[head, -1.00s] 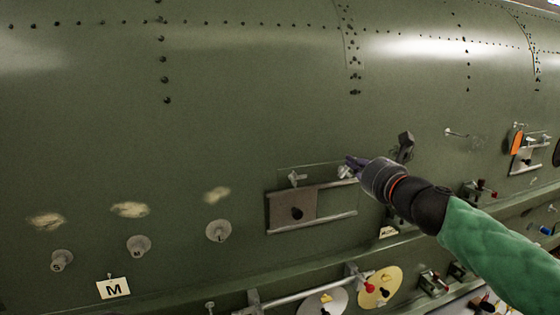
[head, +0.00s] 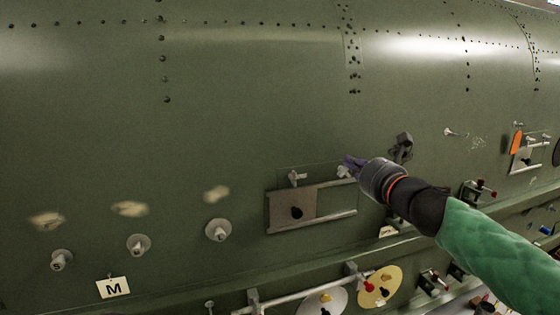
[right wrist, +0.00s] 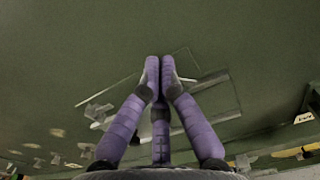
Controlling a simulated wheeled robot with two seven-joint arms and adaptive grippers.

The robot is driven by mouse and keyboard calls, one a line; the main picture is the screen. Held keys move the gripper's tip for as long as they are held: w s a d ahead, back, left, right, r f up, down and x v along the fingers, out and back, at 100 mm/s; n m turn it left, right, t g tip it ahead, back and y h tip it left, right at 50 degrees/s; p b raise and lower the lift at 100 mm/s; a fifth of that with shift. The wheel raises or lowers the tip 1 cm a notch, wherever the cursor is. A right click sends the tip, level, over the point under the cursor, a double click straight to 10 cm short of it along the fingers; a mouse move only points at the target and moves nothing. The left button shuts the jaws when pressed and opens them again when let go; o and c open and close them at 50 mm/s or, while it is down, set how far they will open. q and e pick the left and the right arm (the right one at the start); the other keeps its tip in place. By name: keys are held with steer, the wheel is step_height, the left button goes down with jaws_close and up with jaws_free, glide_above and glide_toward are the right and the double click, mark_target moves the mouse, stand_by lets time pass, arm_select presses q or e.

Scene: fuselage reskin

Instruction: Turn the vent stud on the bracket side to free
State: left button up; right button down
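Two pale wing-shaped studs sit along the top of a framed vent panel (head: 318,204) on the green fuselage skin. The left stud (head: 297,178) stands free. The right stud (head: 344,172) is on the side toward a dark bracket (head: 403,145), and my right gripper (head: 350,165) is at it. In the right wrist view the purple fingers (right wrist: 160,64) are closed together at the tips, with a pale part of the stud (right wrist: 184,79) showing beside them; the rest is hidden. The fingers appear shut on this stud. My left gripper is not in view.
Round labelled pegs (head: 218,230) and an M card (head: 114,287) are at lower left. A ledge with discs (head: 380,287) lies below.

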steer(key=shift+s+a, duration=0.1)
steer(key=shift+a, duration=0.1)
steer(key=shift+s+a, duration=0.1)
steer(key=shift+a, duration=0.25)
steer(key=shift+a, duration=0.15)
steer(key=shift+r, duration=0.15)
stand_by(0.3)
steer(key=shift+s+a+r+p, duration=0.1)
steer(key=shift+r+p, duration=0.15)
steer(key=shift+p, duration=0.1)
steer(key=v, duration=0.6)
steer(key=shift+f, duration=0.1)
